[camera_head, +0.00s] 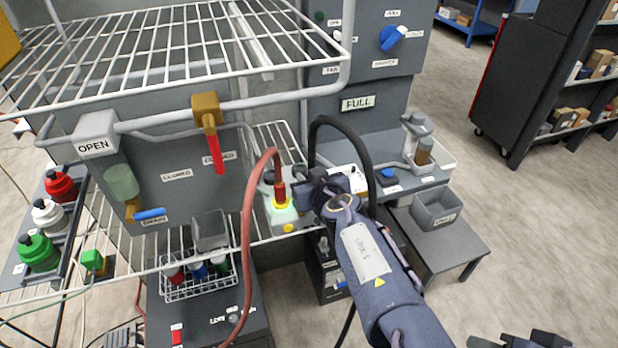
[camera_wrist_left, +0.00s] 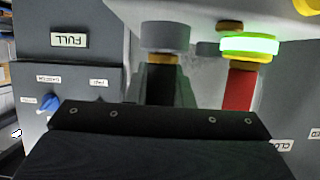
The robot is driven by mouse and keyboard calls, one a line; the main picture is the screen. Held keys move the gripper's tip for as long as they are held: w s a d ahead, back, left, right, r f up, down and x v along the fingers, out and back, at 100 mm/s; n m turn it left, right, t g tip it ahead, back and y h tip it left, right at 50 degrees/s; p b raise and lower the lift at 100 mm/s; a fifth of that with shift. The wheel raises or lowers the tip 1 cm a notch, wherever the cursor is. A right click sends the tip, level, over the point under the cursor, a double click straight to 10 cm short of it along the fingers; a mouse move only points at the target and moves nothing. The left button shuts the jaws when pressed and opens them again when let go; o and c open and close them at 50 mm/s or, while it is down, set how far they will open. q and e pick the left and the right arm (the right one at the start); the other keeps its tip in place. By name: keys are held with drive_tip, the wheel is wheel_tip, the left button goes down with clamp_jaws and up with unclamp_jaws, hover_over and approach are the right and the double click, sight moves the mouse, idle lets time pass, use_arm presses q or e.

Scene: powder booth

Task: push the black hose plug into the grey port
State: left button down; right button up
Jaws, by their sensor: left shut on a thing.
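The black hose (camera_head: 338,122) arcs up from my left gripper (camera_head: 312,186) and bends down behind my arm. In the left wrist view, the left gripper (camera_wrist_left: 165,95) is shut on the black hose plug (camera_wrist_left: 163,82). The plug lines up with the round grey port (camera_wrist_left: 167,37). A thin yellow band shows between the plug's dark body and the port; how deep the plug sits cannot be told. In the head view my gripper covers the plug and the port. Part of what seems my right gripper (camera_head: 522,340) shows at the bottom edge, its jaws unclear.
A red hose (camera_head: 250,200) ends in a red plug (camera_wrist_left: 242,88) beside the grey port, under a lit green ring (camera_wrist_left: 248,46). A white wire rack (camera_head: 180,60) overhangs at left. A grey bin (camera_head: 436,208) stands on the right. Floor is open at far right.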

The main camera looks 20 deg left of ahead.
use_arm(q)
drive_tip(key=shift+f, duration=0.1)
idle(0.3)
drive_tip(key=c, duration=1.2)
unclamp_jaws()
